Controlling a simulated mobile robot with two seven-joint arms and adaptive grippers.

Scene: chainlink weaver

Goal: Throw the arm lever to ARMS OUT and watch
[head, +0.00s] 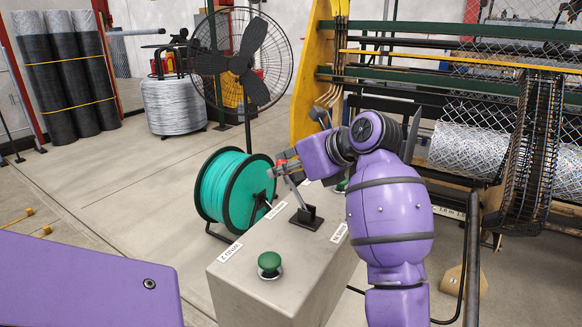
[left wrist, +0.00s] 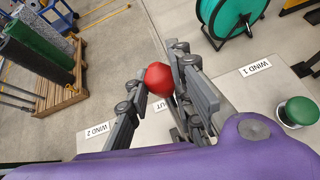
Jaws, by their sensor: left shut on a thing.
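The arm lever (head: 297,194) rises from a black base on top of a grey console (head: 262,243). In the head view it tilts to the upper left, toward the teal reel. My left gripper (head: 284,166) is at its upper end. The left wrist view shows the lever's red knob (left wrist: 158,78) between the fingers of my left gripper (left wrist: 160,82), which is shut on it. A partly hidden label (left wrist: 164,106) beside the knob shows the letters "UT". My right gripper is out of view.
A green button (head: 269,264) stands on the console's near end. The teal wire reel (head: 232,190) stands close behind the console. A fan (head: 242,62) stands farther back. The weaving machine with its mesh roll (head: 468,150) is at the right. Open floor lies to the left.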

